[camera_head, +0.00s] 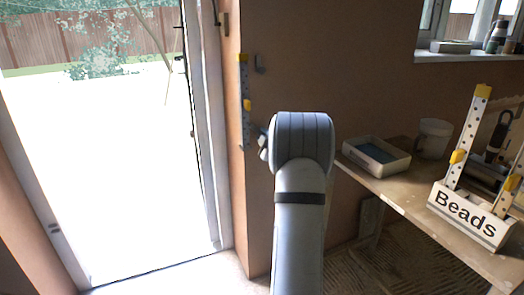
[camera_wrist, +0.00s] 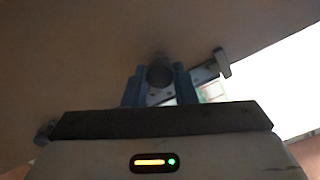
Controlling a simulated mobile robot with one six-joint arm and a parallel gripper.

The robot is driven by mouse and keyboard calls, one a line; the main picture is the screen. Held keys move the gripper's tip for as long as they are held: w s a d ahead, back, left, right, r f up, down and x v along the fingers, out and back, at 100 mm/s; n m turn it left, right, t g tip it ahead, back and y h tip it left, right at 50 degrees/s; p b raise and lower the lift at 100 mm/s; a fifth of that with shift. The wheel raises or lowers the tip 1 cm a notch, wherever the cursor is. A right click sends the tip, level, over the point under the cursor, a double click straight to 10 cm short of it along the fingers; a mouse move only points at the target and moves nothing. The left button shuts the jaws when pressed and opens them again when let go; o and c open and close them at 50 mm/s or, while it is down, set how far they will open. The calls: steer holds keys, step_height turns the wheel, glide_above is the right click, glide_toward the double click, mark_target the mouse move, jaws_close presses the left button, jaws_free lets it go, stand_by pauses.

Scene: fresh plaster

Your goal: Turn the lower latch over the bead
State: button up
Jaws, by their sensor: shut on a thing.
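The bead (camera_head: 244,85) is a narrow perforated strip with yellow pieces, upright along the wall corner beside the doorway. Part of the bead (camera_wrist: 204,74) shows slantwise behind my fingers in the wrist view. A small grey upper latch (camera_head: 260,63) sits on the wall right of the bead, apart from it. My gripper (camera_head: 264,145) is mostly hidden by my arm, near the bead's lower end. In the wrist view my gripper (camera_wrist: 159,82) is shut on the lower latch (camera_wrist: 160,73), whose round grey end shows between the fingers. I cannot tell whether the latch crosses the bead.
A grey stop (camera_wrist: 222,62) stands at the bead's end. The open doorway (camera_head: 130,170) is left of the corner. On the right, a bench (camera_head: 405,192) bears a tray (camera_head: 377,158), a mug (camera_head: 433,138) and a "Beads" box (camera_head: 466,219) with upright strips.

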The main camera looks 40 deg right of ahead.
steer(key=n+b, duration=0.8)
steer(key=b, duration=0.2)
steer(key=shift+f+b, duration=0.1)
steer(key=shift+b, duration=0.3)
steer(key=shift+n, duration=0.4)
steer(key=o, duration=1)
steer(key=p+v, duration=0.1)
steer(key=v, duration=0.6)
steer(key=shift+s+a, duration=0.15)
steer(key=shift+s, duration=0.2)
